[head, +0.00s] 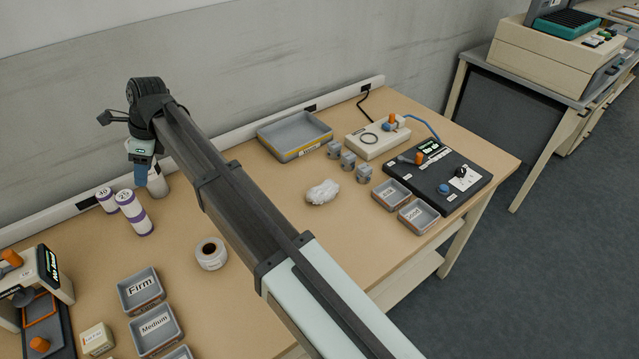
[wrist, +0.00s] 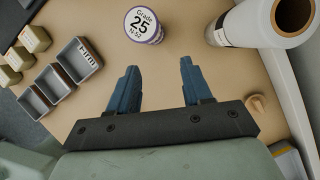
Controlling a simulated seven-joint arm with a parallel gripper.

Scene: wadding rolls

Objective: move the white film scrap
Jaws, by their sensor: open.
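A crumpled white piece (head: 323,192), which looks like the white film scrap, lies on the bare table right of my arm in the head view. It does not show in the wrist view. My gripper (head: 140,176) is over the back left of the table, far to the left of the scrap, pointing down. In the wrist view my gripper (wrist: 160,84) has its two blue fingers wide apart with nothing between them. A labelled Grade 25 roll (wrist: 143,27) stands beyond the fingertips, apart from them.
Labelled rolls (head: 134,214) stand at the left, with a larger white roll (wrist: 248,22) close to my gripper. A short roll (head: 211,254) and Firm and Medium bins (head: 157,331) lie nearer. Grey blocks (head: 348,160), a tray (head: 296,136) and a black device (head: 437,178) surround the scrap's far side.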

